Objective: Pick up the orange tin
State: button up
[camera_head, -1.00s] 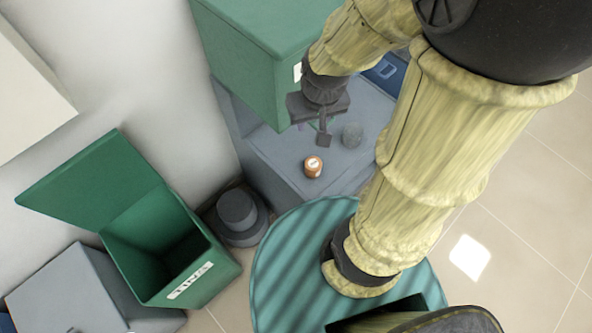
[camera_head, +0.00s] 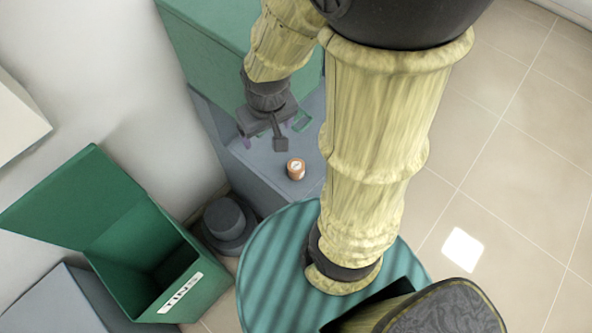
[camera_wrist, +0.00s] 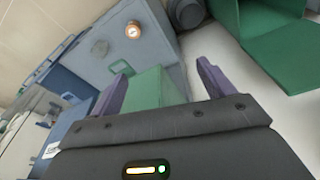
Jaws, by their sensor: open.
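The orange tin (camera_head: 296,169) is a small round can with a pale label on top. It stands upright on the grey-blue surface (camera_head: 262,172) near its front edge. The tin also shows in the wrist view (camera_wrist: 133,30), near the top and beyond my fingers. My gripper (camera_head: 278,133) hangs above and behind the tin, apart from it. In the wrist view my gripper's two purple fingers (camera_wrist: 160,85) are spread with nothing held between them.
A green box (camera_head: 205,40) stands behind my gripper. An open green bin (camera_head: 190,302) labelled TINS is at the lower left, its lid up. A dark round stepped object (camera_head: 226,222) stands beside it.

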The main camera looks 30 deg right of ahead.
aim_at(296, 167)
jog(key=w+f+n+g+h+b, duration=0.1)
jog(key=f+n+h+b, duration=0.1)
jog(key=f+b, duration=0.3)
jog(key=w+f+n+g+h+b, duration=0.2)
jog(key=f+n+b, duration=0.2)
jog(key=f, duration=0.9)
jog(key=w+f+n+g+h+b, duration=0.1)
jog(key=f+n+b, duration=0.2)
jog(key=f+b, duration=0.5)
jog(key=shift+w+a+f+n+g+h, duration=0.15)
jog(key=shift+w+a+f+n+h, duration=0.05)
jog(key=shift+f, duration=0.15)
jog(key=shift+w+a+f+n+g+h, duration=0.15)
jog(key=shift+f+n+h, duration=0.05)
jog(key=shift+f, duration=0.1)
jog(key=w+f+n+t+h+b, duration=0.1)
jog(key=w+f+n+h+b, duration=0.1)
jog(key=f+b, duration=0.1)
jog(key=w+a+f+n+h+b, duration=0.1)
jog(key=w+f+n+h+b, duration=0.1)
jog(key=f, duration=0.4)
jog(key=w+a+f+n+t+h+b, duration=0.1)
jog(key=w+f+n+h+b, duration=0.1)
jog(key=b, duration=0.4)
jog(key=shift+w+f+n+t+h, duration=0.15)
jog(key=shift+f+n+h, duration=0.3)
jog(key=shift+f, duration=0.2)
jog(key=shift+w+f+n+t+h, duration=0.1)
jog(key=shift+f+n+t+h, duration=0.05)
jog(key=shift+f+n+h, duration=0.4)
